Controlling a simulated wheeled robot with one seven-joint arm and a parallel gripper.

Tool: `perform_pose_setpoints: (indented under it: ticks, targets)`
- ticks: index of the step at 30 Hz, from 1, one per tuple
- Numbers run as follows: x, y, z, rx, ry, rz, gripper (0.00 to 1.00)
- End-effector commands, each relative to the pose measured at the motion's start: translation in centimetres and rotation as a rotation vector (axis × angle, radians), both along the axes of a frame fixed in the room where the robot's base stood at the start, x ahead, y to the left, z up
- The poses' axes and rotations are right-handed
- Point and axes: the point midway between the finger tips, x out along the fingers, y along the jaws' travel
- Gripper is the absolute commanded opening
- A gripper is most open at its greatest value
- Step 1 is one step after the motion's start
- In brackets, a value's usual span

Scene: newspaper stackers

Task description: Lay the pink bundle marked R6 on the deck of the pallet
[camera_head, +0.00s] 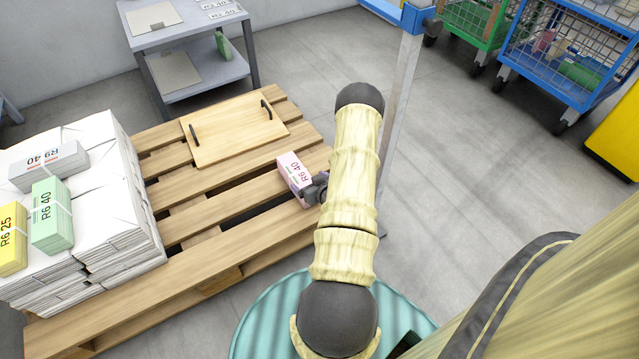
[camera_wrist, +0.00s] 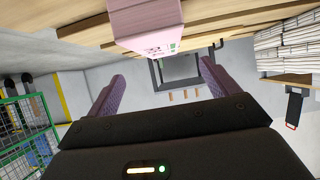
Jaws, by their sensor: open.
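The pink bundle marked R6 40 (camera_head: 292,172) lies on the slatted wooden deck of the pallet (camera_head: 215,205), near its right edge. My gripper (camera_head: 314,188) is just to the right of the bundle in the head view, with its fingers partly hidden by my arm. In the wrist view my gripper (camera_wrist: 161,72) is open, its two purple fingers spread with nothing between them. The pink bundle (camera_wrist: 148,25) shows at the top of that view, beyond the fingertips and against the wooden slats. It appears clear of both fingers.
A wooden tray with two black handles (camera_head: 235,130) lies on the deck's far part. White stacks (camera_head: 115,210) carry green (camera_head: 50,215), yellow (camera_head: 12,240) and grey (camera_head: 50,165) bundles at left. A grey post (camera_head: 400,110) stands right of the pallet. A grey cart (camera_head: 185,50) stands behind.

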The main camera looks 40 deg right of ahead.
Motion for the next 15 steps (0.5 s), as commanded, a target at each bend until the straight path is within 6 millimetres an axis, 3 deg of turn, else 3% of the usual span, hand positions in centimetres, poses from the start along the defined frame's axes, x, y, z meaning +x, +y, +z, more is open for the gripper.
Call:
perform_pose_setpoints:
  ticks: [1, 9, 15]
  targets:
    - [-1.0, 0.2, 1.0, 0.002, 0.002, -0.002, 0.87]
    - [-5.1, 1.2, 3.1, 0.001, 0.001, -0.001, 0.87]
    - [-6.1, 1.5, 3.5, -0.001, -0.001, -0.001, 0.87]
